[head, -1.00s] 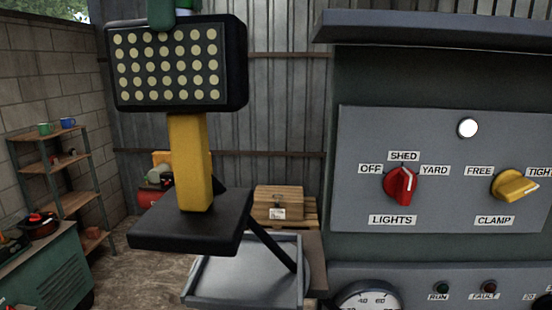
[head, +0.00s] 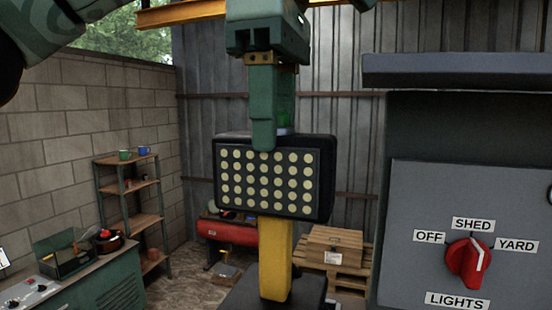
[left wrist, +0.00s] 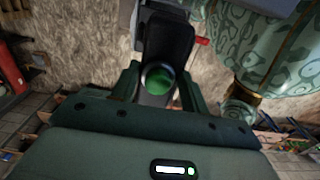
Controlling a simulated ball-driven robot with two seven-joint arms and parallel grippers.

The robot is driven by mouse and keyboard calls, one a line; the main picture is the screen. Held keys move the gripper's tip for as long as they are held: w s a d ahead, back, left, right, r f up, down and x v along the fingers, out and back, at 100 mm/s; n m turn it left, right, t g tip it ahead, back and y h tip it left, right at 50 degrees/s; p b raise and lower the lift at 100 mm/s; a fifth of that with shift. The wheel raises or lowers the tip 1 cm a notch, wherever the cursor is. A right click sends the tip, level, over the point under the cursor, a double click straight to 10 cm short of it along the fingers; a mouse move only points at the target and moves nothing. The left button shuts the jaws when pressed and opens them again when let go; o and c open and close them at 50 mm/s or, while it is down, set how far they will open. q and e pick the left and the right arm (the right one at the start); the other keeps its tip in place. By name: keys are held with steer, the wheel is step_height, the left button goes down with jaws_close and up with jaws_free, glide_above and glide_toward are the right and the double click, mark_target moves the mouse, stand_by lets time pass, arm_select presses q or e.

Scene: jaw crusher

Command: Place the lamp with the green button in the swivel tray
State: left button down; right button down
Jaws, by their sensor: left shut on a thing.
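The lamp (head: 317,180) is a black panel of pale round lights on a yellow post above a dark base (head: 262,297). It looks upright. My left gripper (head: 264,140) points down and is shut on the lamp's top. One finger overlaps the panel's upper edge. In the left wrist view the green button (left wrist: 160,86) sits between my two fingers in a pale ring. The base's lower part is cut off by the picture edge. The swivel tray is out of view now. My right gripper is not in view.
A grey control panel (head: 430,200) with a red LIGHTS knob (head: 468,262) stands close on the right under a jutting ledge (head: 455,70). Open floor shows at left behind the lamp.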

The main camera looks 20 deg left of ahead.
mark_target(274, 158)
arm_select(q)
steer(key=shift+f, duration=0.35)
steer(key=f, duration=0.3)
steer(key=shift+s+a+f, duration=0.15)
steer(key=shift+s+f, duration=0.05)
steer(key=shift+f, duration=0.05)
steer(key=shift+w, duration=0.15)
steer(key=c, duration=0.7)
jaws_free()
